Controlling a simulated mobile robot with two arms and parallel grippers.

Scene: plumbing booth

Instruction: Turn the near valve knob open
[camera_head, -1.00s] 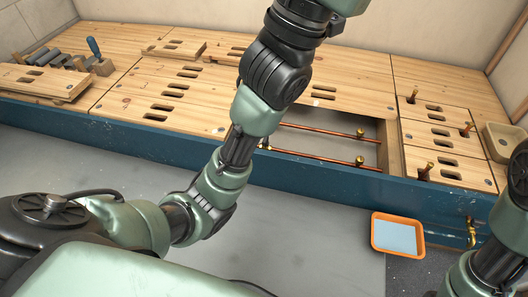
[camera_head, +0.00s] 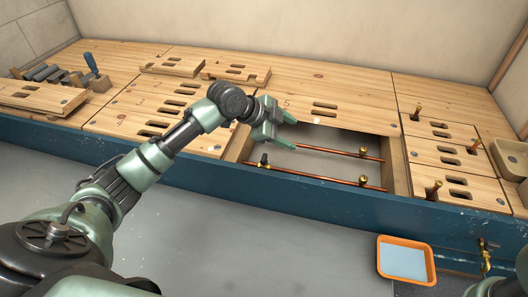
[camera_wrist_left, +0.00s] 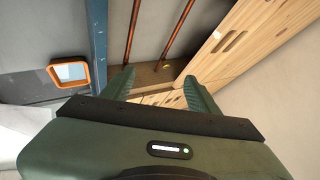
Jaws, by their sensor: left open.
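Two copper pipes run through the opening in the wooden deck. The near pipe (camera_head: 318,178) has a small dark valve knob (camera_head: 264,159) at its left end, close to the blue front wall. The far pipe (camera_head: 325,150) lies behind it; its left end is hidden by my gripper. My left gripper (camera_head: 292,132) is open and empty at the left side of the opening, above and behind the near knob and apart from it. In the left wrist view its spread fingers (camera_wrist_left: 160,82) point toward the opening, with both pipes beyond them. My right gripper is out of view.
The blue front wall (camera_head: 200,170) borders the deck. Brass fittings (camera_head: 363,180) stand on the pipes. An orange tray (camera_head: 405,280) lies on the floor. A blue-handled tool (camera_head: 91,62) is at the far left.

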